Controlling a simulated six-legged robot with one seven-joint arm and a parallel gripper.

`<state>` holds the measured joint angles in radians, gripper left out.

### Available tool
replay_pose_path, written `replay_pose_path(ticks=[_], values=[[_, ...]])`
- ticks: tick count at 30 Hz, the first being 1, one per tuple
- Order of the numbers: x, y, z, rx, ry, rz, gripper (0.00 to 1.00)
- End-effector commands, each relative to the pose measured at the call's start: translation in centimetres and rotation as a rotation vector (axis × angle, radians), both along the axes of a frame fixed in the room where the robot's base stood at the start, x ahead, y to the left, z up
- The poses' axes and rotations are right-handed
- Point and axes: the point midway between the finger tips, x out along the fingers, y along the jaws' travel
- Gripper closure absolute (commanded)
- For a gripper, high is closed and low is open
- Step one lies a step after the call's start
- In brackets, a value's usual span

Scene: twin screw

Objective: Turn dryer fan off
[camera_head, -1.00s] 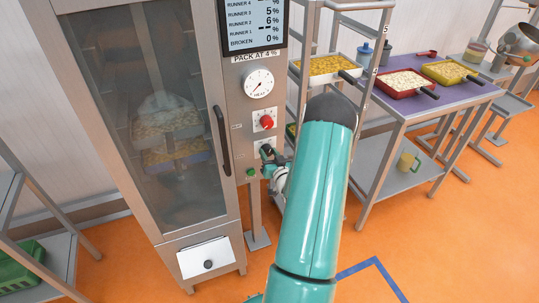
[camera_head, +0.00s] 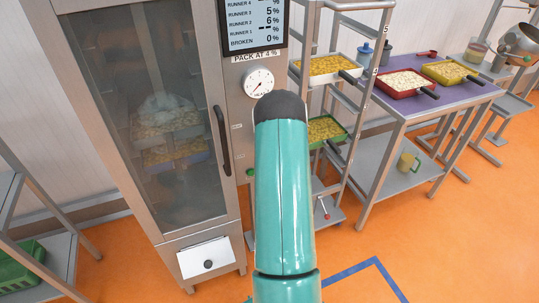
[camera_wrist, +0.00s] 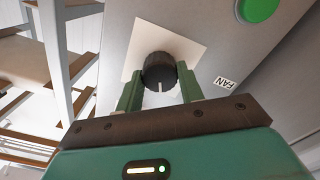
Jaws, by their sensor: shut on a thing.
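The dryer (camera_head: 212,90) stands at the left of the head view, with a glass door, a screen and a control panel on its right side. In the wrist view the black fan knob (camera_wrist: 159,72) sits on a white plate, with a "FAN" label (camera_wrist: 225,83) beside it. My gripper (camera_wrist: 160,88) is shut on the knob, one green finger on each side. A white mark shows on the knob's near edge. In the head view my teal arm hides the knob and my gripper.
A green button (camera_wrist: 258,9) is on the panel near the knob. A heat dial (camera_head: 258,82) is above. A rack with trays (camera_head: 331,64) stands close to the right of the panel, and a table (camera_head: 400,112) with trays is beyond it. Orange floor is open in front.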

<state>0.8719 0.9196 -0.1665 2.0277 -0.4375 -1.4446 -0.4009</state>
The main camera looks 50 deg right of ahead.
Motion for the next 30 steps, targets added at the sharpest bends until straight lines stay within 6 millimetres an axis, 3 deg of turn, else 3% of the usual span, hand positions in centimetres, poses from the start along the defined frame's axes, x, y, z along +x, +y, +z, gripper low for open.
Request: replay_pose_path(ticks=[9, 23, 24, 27, 30], values=[[-0.04, 0.04, -0.03, -0.098, 0.058, 0.000, 0.85], [-0.09, 0.01, -0.05, -0.112, 0.068, -0.001, 0.85], [-0.09, 0.01, -0.05, -0.112, 0.068, -0.001, 0.61], [-0.07, 0.01, -0.06, -0.112, 0.068, -0.001, 0.41], [-0.05, 0.01, -0.05, -0.111, 0.067, -0.001, 0.41]])
